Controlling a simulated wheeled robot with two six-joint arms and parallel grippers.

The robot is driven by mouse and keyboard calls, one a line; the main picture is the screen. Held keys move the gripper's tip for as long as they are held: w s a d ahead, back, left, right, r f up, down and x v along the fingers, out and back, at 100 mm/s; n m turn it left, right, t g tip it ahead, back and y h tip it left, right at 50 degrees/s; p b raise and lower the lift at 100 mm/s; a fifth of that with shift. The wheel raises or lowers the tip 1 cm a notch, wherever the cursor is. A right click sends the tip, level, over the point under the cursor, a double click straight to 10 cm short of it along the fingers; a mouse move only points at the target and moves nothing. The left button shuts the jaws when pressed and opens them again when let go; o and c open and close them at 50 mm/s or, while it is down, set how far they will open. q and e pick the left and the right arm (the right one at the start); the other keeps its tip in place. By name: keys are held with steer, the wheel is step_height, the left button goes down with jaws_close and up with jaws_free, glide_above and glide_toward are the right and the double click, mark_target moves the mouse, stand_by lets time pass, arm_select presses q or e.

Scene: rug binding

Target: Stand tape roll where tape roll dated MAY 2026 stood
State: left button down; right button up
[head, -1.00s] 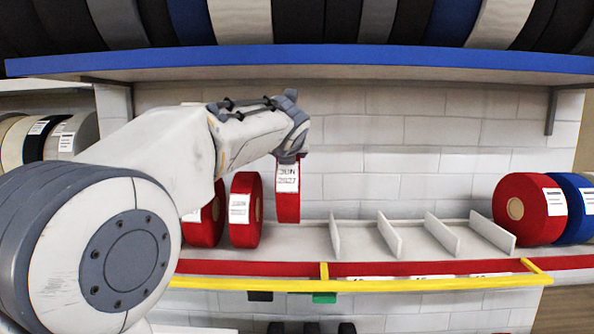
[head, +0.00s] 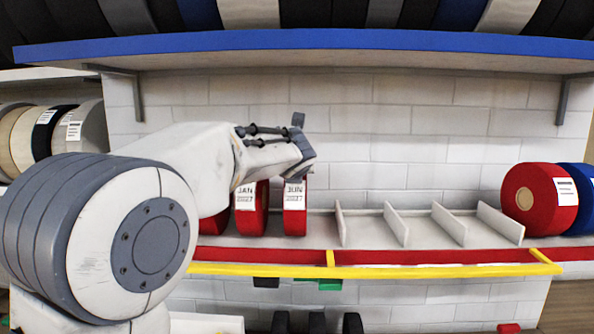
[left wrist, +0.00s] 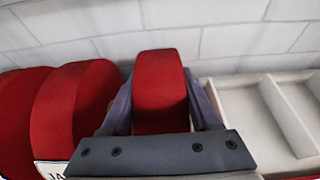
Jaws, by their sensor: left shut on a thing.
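My left gripper (head: 301,168) is shut on a red tape roll (head: 294,222) whose white label reads JUN 2027. The roll is upright, its bottom about level with that of the neighbouring roll; I cannot tell whether it touches the shelf. In the left wrist view the gripper's fingers (left wrist: 160,118) flank the held red roll (left wrist: 160,85). A red roll labelled JAN 2027 (head: 250,220) stands just to its left, and another red roll is mostly hidden behind my arm. No label reading MAY 2026 is visible. My right gripper is not in view.
Pale dividers (head: 396,225) split the shelf to the right into empty slots. Beyond them stand a large red roll (head: 530,200) and a blue one. A yellow-framed red front edge (head: 430,258) runs along the shelf. A blue-edged upper shelf (head: 400,39) hangs above.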

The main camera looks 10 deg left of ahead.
arm_select(q)
steer(key=shift+f, duration=0.1)
steer(key=shift+c, duration=0.6)
jaws_free()
steer(key=b+v, duration=0.2)
steer(key=v, duration=1)
steer(key=shift+d, duration=0.1)
